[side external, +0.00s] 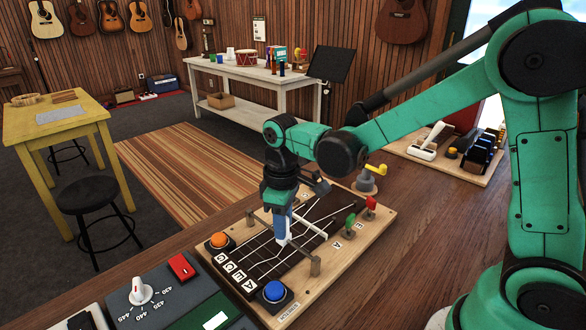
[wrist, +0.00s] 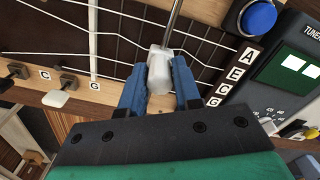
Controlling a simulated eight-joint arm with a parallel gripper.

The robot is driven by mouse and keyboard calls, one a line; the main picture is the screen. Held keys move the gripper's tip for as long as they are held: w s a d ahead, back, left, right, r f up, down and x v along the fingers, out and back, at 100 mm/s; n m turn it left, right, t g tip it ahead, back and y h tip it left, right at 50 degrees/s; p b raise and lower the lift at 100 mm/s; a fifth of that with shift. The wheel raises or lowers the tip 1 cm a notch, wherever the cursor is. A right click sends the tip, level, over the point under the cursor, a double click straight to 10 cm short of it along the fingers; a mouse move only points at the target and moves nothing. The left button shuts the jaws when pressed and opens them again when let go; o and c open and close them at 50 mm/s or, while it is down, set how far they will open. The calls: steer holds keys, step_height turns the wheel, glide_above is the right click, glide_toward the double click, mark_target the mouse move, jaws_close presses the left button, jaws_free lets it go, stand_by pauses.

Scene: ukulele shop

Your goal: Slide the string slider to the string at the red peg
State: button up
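The string slider (wrist: 159,68) is a small white block on a thin metal rail (wrist: 177,22) that crosses the dark fretboard (wrist: 125,48). In the side external view the slider (side external: 283,239) sits near the rail's middle. My gripper (side external: 284,232) reaches down over it. In the wrist view, its blue fingers (wrist: 159,75) stand on both sides of the slider, closed against it. The red peg (side external: 371,203) stands at the board's right edge, beside a green peg (side external: 350,220). The red peg is outside the wrist view. Which string lies under the slider is hidden.
Grey posts, one at the near side (side external: 315,266), hold the rail. An orange button (side external: 219,240) and a blue button (side external: 274,291) sit at the board's corners. A tuner box (side external: 160,290) is at front left. Black and white pegs (wrist: 57,98) line the wrist view's left.

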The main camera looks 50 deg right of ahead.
mark_target(288, 220)
steer(key=o, duration=0.3)
steer(key=shift+r, duration=2.8)
steer(key=shift+s+d+r+t, duration=0.15)
steer(key=shift+s+r+t, duration=0.15)
steer(key=shift+s, duration=0.05)
steer(key=shift+s+d+r+m+t, duration=0.2)
steer(key=shift+s+d+m+t, duration=0.25)
steer(key=shift+s+m+t, duration=0.55)
steer(key=shift+s+d+r+m+t, duration=0.15)
steer(key=shift+s+d+m+t, duration=0.3)
steer(key=shift+s+m+t, duration=0.55)
steer(key=shift+s+d+r+m+t, duration=0.2)
steer(key=shift+s+d+m+t, duration=0.4)
steer(key=shift+s+t, duration=0.65)
